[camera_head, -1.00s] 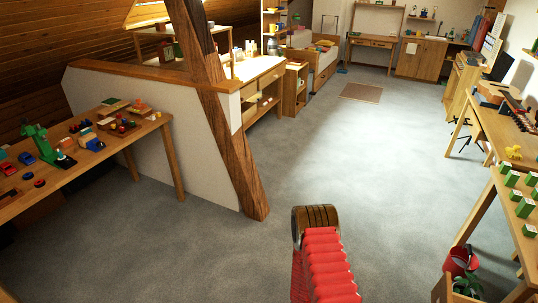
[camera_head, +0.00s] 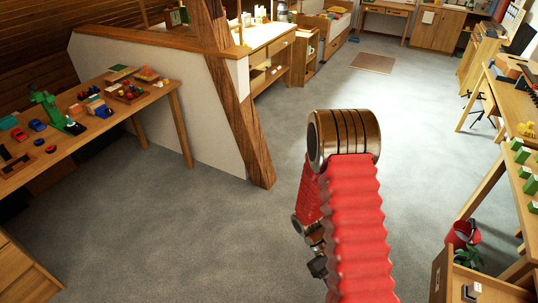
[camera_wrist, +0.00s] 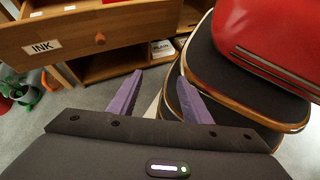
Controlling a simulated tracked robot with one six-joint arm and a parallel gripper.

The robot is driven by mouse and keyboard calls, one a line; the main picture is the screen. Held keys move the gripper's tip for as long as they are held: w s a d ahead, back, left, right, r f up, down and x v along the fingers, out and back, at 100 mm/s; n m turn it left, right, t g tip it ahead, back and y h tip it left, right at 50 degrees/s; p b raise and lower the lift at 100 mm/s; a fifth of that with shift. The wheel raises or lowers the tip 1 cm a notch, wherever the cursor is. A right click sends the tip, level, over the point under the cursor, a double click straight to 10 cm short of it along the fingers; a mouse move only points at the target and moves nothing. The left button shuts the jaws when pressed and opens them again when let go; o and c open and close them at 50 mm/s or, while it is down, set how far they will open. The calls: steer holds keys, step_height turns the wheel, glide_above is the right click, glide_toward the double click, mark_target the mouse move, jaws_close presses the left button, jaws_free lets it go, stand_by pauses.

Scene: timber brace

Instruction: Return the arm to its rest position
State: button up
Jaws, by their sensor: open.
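My arm (camera_head: 355,225) rises at the lower middle of the head view, with red ribbed sleeves and a brass-coloured joint (camera_head: 343,137) at the top. It is bent, with a second red section and dark metal parts hanging behind the front one. The jaws cannot be made out in the head view. In the wrist view my gripper (camera_wrist: 160,80) has two purple fingers spread apart, with nothing between them. Beyond them lie wooden furniture and the floor. The red and dark banded shape at the right of the wrist view looks like my own body.
A wooden drawer front labelled INK (camera_wrist: 95,40) is close ahead in the wrist view. In the head view, a timber brace (camera_head: 235,105) and low wall stand left, a toy-covered table (camera_head: 150,105) far left, a red bucket (camera_head: 462,235) right. The middle floor is clear.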

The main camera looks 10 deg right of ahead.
steer(key=w+a+r+m+t+y, duration=0.25)
steer(key=a+r+t, duration=0.2)
steer(key=r, duration=0.55)
steer(key=w+a+r+m+t+y, duration=0.1)
steer(key=w+a+r+m+t, duration=0.25)
steer(key=r, duration=0.65)
steer(key=s+a+r+t, duration=0.2)
steer(key=a+r+t, duration=0.1)
steer(key=r, duration=0.5)
steer(key=s+a+r+n+t+y, duration=0.1)
steer(key=s+a+r+t, duration=0.1)
steer(key=r, duration=0.6)
steer(key=a+t, duration=0.1)
steer(key=t, duration=0.1)
steer(key=shift+r+t, duration=0.3)
steer(key=shift+t, duration=0.1)
steer(key=shift+y, duration=0.25)
steer(key=shift+c, duration=0.5)
steer(key=shift+c, duration=0.7)
steer(key=shift+d, duration=0.1)
steer(key=shift+c, duration=0.4)
